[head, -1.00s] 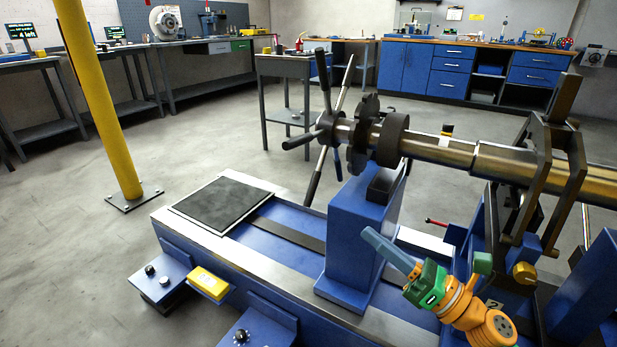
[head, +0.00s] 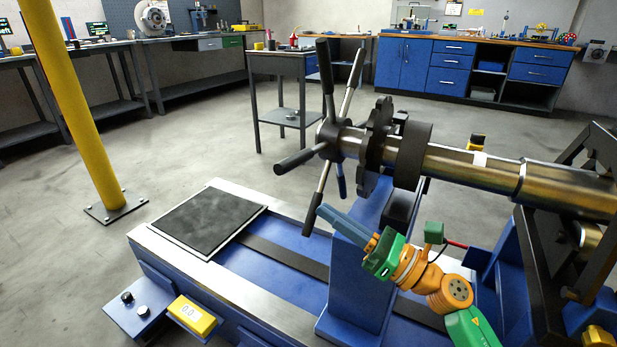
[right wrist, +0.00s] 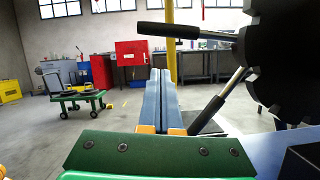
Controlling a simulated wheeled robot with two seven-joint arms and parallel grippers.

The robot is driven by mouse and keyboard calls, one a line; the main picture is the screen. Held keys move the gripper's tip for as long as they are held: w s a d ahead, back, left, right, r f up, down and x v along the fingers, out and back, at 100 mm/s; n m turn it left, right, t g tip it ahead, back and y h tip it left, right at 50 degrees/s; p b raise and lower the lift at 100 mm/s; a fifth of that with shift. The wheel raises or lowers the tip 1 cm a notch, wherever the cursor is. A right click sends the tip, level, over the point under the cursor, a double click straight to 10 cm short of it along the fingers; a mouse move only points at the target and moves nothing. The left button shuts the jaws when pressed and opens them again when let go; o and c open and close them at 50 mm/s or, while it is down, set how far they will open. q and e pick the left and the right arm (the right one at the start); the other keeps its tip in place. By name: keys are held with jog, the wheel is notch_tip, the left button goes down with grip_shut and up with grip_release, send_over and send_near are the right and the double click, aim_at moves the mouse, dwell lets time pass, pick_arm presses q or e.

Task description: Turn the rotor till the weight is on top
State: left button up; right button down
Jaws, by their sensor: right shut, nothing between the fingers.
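The rotor's steel shaft (head: 460,166) lies across the right half of the head view, with dark discs (head: 411,156) near its left end. A hub with several spokes is at that end; black grips (head: 328,70) show on spokes pointing up, left and down, and one lower grip (head: 341,180) is blue. My right gripper (head: 325,212) is shut and empty, its fingertips close beside the lower black grip (head: 312,214); contact is unclear. In the right wrist view, its blue fingers (right wrist: 161,85) lie left of a lower spoke's grip (right wrist: 207,115). I cannot identify the weight for certain.
A blue pedestal (head: 355,285) stands under the rotor on the machine bed. A black-and-yellow piece (head: 477,143) shows just behind the shaft. A dark mat (head: 210,218) lies at the bed's left end. A yellow post (head: 72,120) stands left. Dark frame bars (head: 590,200) crowd the right.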

pick_arm(q)
jog(key=f, duration=0.1)
jog(key=f+p, duration=0.1)
jog(key=f, duration=0.1)
jog(key=shift+s+a+f, duration=0.1)
jog(key=shift+s+f, duration=0.1)
jog(key=shift+s, duration=0.2)
pick_arm(e)
jog(key=w+a+r, duration=0.3)
jog(key=r, duration=0.1)
jog(key=shift+w+a+r, duration=0.2)
jog(key=shift+a+r, duration=0.1)
jog(key=shift+a, duration=0.1)
